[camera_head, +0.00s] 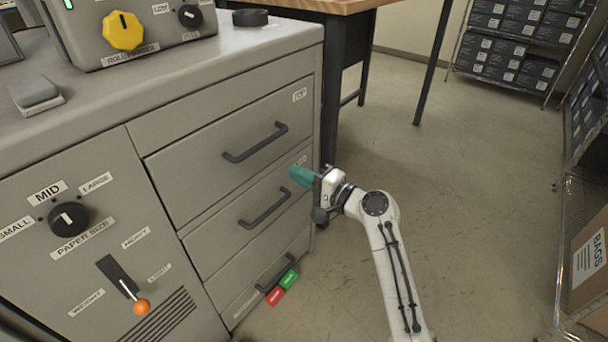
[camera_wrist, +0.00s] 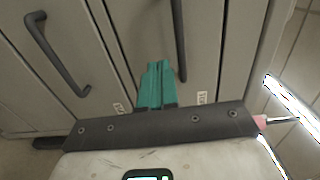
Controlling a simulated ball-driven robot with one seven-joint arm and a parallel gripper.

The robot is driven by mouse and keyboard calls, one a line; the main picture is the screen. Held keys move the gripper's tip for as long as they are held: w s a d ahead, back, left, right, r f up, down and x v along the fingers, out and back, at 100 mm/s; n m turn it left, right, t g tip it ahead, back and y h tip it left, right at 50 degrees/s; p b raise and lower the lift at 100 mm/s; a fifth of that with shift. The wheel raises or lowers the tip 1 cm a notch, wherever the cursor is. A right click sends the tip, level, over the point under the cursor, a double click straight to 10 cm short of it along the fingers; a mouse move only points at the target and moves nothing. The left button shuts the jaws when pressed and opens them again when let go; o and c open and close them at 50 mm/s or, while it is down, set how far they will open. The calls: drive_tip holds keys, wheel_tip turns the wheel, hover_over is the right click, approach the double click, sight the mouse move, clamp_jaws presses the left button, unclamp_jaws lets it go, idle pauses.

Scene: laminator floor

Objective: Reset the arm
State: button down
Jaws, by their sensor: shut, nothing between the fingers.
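My gripper (camera_head: 302,177) has teal fingers, shut together with nothing between them. It is in front of the right end of the grey cabinet's (camera_head: 160,143) drawer front, just right of the middle drawer handle (camera_head: 265,207). My white arm reaches up to it from the lower right. In the wrist view the closed teal fingers (camera_wrist: 156,85) point at the drawer fronts, with one dark handle (camera_wrist: 178,40) just right of them and another (camera_wrist: 57,50) to the left. I cannot tell whether the fingertips touch the cabinet.
The top drawer handle (camera_head: 256,142) and bottom drawer handle (camera_head: 275,273) also stick out. All three drawers look closed. A wooden-topped table (camera_head: 330,5) stands behind. Shelves of boxes (camera_head: 510,45) and a cardboard box (camera_head: 590,262) are at right. The floor (camera_head: 470,180) between is clear.

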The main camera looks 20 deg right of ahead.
drive_tip(key=s+d+f+n+g+h+p, duration=0.25)
drive_tip(key=s+f+n+g+p, duration=0.2)
drive_tip(key=s, duration=0.75)
drive_tip(key=s+d+f+n+g+h+p, duration=0.2)
drive_tip(key=s+f+n+g+h+p, duration=0.3)
drive_tip(key=s, duration=0.8)
drive_tip(key=s+d+g+h, duration=0.1)
drive_tip(key=s+d, duration=0.1)
drive_tip(key=s, duration=0.5)
drive_tip(key=s+d+r+g+h+p, duration=0.1)
drive_tip(key=s+d, duration=0.2)
drive_tip(key=s, duration=0.4)
drive_tip(key=s+d+r+n+g+h+p, duration=0.1)
drive_tip(key=s+d+g, duration=0.1)
drive_tip(key=s, duration=0.5)
drive_tip(key=shift+s+d, duration=0.35)
drive_tip(key=shift+d, duration=0.3)
